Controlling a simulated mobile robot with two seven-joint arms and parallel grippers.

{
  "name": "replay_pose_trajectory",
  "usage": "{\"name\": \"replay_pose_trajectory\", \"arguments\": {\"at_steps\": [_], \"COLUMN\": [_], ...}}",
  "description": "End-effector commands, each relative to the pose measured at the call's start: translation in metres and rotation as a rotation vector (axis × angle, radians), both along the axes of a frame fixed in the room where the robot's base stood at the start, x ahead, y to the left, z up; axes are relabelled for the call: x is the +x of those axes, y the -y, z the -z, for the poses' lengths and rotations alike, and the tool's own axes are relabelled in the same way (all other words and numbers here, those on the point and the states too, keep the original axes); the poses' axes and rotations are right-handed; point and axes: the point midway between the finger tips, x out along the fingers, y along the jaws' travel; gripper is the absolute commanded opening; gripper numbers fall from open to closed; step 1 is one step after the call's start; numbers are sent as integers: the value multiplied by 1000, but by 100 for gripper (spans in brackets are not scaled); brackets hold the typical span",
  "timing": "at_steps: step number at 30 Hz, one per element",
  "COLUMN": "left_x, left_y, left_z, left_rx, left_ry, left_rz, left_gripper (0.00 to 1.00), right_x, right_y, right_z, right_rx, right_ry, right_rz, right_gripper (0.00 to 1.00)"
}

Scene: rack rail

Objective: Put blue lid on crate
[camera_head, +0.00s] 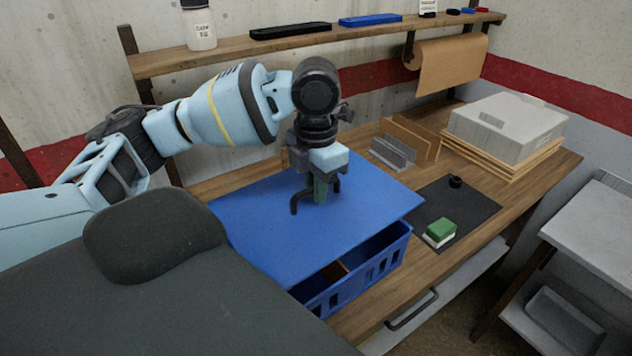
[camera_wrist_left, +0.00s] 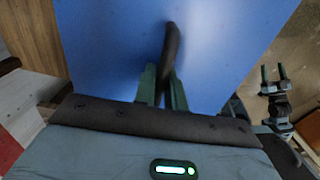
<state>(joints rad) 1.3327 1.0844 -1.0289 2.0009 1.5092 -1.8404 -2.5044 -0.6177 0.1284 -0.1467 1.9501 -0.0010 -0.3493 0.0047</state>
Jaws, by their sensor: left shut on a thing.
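The blue lid (camera_head: 250,235) is a flat panel with a dark arched handle (camera_head: 297,201). My left gripper (camera_head: 320,192) is shut on this handle, over the lid's middle. The left wrist view shows the lid (camera_wrist_left: 110,50) and the handle (camera_wrist_left: 171,55) between the fingers (camera_wrist_left: 163,88). The blue crate (camera_head: 358,280) with slotted walls stands on the bench below the lid. Its front right corner and part of its inside show past the lid's edge, with a gap there. The rest of the crate is hidden. My right gripper (camera_wrist_left: 274,72) shows small in the left wrist view, fingers apart and empty.
Right of the crate, a green-and-white block (camera_head: 440,231) and a small black ring (camera_head: 455,182) sit on a dark mat (camera_head: 470,210). Behind stand a file rack (camera_head: 395,152) and a grey case (camera_head: 505,127) on boards. A shelf (camera_head: 230,53) runs along the wall.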

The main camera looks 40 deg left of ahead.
Motion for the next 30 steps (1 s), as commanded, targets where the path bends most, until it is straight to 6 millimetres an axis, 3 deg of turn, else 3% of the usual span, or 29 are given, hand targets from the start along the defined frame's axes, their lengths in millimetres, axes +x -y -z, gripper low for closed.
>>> {"name": "replay_pose_trajectory", "arguments": {"at_steps": [18, 30], "left_x": [-1, 0], "left_y": [0, 0], "left_z": [54, 67], "left_rx": [0, 0], "left_ry": [-5, 0], "left_rz": [1, 1], "left_gripper": [0, 0], "right_x": [-10, -11], "right_y": [0, -3], "right_z": [11, 11], "right_rx": [1, 7], "right_ry": [-31, -32], "right_rz": [-1, 2], "right_gripper": [66, 66]}}
